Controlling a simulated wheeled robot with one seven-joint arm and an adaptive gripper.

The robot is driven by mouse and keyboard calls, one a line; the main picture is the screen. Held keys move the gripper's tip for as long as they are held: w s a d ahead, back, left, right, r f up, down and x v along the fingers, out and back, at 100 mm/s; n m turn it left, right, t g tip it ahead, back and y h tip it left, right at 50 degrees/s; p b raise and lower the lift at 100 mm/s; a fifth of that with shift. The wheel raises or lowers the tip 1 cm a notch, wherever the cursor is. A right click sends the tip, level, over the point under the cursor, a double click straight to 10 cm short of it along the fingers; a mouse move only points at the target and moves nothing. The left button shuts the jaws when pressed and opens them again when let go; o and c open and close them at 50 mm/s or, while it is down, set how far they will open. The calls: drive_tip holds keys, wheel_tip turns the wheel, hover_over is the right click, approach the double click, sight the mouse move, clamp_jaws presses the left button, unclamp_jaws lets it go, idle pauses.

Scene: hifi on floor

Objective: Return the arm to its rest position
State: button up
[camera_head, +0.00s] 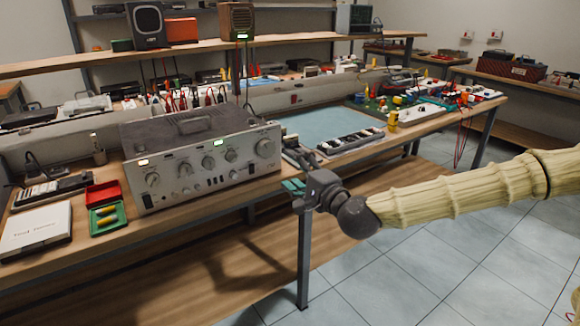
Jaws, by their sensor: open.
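My arm (460,193) reaches in from the right edge of the view, with a pale ribbed covering and a dark wrist joint. My gripper (293,187) is at its left end, with teal fingertips. It is open, and I see nothing held in it. It shows in front of the workbench's front edge, just right of the silver hifi amplifier (205,165). I cannot tell whether the fingertips touch the bench or how far they are from it.
The wooden workbench (150,225) holds a red tray (102,194), a green tray (112,229), a white box (36,230) and a blue mat (325,124). A bench leg (304,260) stands below my gripper. The tiled floor (400,275) at lower right is clear.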

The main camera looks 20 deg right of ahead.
drive_tip(key=shift+s, duration=0.1)
idle(0.4)
drive_tip(key=s+a+f+n+g, duration=0.2)
drive_tip(key=s+a+f+g, duration=0.15)
drive_tip(key=f, duration=0.65)
drive_tip(key=s+a+f+n+g, duration=0.2)
drive_tip(key=s+a+f+n, duration=0.15)
drive_tip(key=f, duration=0.65)
drive_tip(key=s+a+f+n+g, duration=0.25)
drive_tip(key=s+f, duration=0.25)
drive_tip(key=f, duration=0.5)
drive_tip(key=s+f+n+g, duration=0.2)
drive_tip(key=s+f+g, duration=0.2)
drive_tip(key=s+f, duration=0.55)
drive_tip(key=s+d+f+n+g+h, duration=0.2)
drive_tip(key=s+d+f+n+g, duration=0.15)
drive_tip(key=s+f, duration=0.45)
drive_tip(key=s+d+f+n+g+h, duration=0.2)
drive_tip(key=s+d+f+n+h, duration=0.15)
drive_tip(key=s, duration=0.85)
wheel_tip(320, 180, up, 16)
drive_tip(key=m+p, duration=0.1)
drive_tip(key=p, duration=1.5)
drive_tip(key=shift+w+d+y, duration=0.25)
drive_tip(key=shift+d+y, duration=0.1)
drive_tip(key=shift+y, duration=0.1)
